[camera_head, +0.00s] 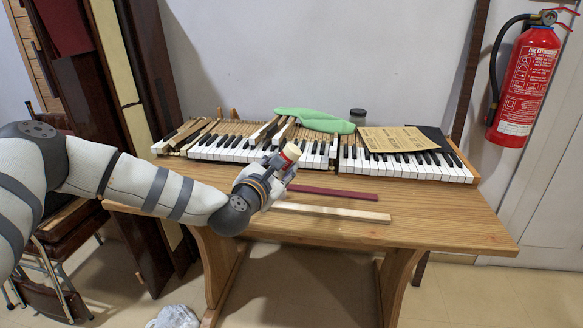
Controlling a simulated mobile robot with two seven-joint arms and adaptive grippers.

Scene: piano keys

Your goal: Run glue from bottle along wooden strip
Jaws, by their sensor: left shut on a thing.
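The pale wooden strip (335,212) lies flat near the front of the wooden table, running left to right. Its left end is close to or hidden behind my left gripper (276,169). My left gripper is shut on a small glue bottle (290,153), which shows a cream body and a red band. The bottle is tilted and sits above the table in front of the piano keys. Much of the bottle is hidden by the fingers, and I cannot tell where its nozzle points. My right gripper is not in view.
A dark red strip (333,192) lies behind the pale one. Piano keys (400,170) fill the back of the table (450,225), with a green cloth (315,120), a dark jar (357,117) and brown card (392,139). The table's front right is clear. A fire extinguisher (525,85) hangs at right.

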